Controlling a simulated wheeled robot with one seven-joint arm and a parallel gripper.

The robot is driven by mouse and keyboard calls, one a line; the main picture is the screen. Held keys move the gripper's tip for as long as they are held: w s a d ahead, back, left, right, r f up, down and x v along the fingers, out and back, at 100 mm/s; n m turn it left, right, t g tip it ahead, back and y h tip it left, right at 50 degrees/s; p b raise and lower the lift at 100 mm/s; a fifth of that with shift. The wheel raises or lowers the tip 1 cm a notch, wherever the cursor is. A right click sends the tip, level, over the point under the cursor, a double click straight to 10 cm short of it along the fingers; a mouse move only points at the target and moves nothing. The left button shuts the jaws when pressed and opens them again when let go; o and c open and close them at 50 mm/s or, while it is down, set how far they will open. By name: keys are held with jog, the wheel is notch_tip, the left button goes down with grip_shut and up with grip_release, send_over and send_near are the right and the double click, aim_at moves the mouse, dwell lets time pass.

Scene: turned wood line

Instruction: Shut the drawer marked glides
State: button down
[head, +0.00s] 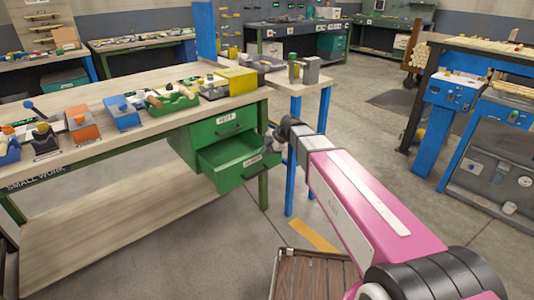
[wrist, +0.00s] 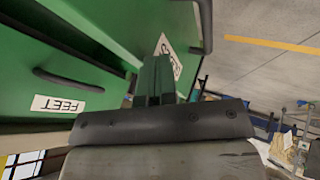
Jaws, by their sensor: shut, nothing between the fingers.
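A green drawer unit (head: 185,145) hangs under the right end of the workbench. Its lower drawer (head: 232,179) is pulled out, showing its empty-looking inside; the label on its front is too small to read. In the wrist view the lower drawer's label (wrist: 166,50) is partly hidden behind my fingers. The upper drawer (head: 222,126) is closed and marked FEET; its label (wrist: 60,104) shows upside down in the wrist view. My gripper (head: 272,141) is shut and empty, close to the open drawer's front at its right end. I cannot tell whether it touches.
The workbench (head: 130,88) carries several small bins and a yellow box (head: 237,80) above the drawers. A narrow table (head: 300,90) with blue legs stands right of the drawer unit. A wooden crate (head: 308,275) sits low in front. Floor (head: 370,130) is free to the right.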

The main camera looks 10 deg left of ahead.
jog(key=w+a, duration=1)
jog(key=a, duration=0.1)
jog(key=shift+a, duration=0.4)
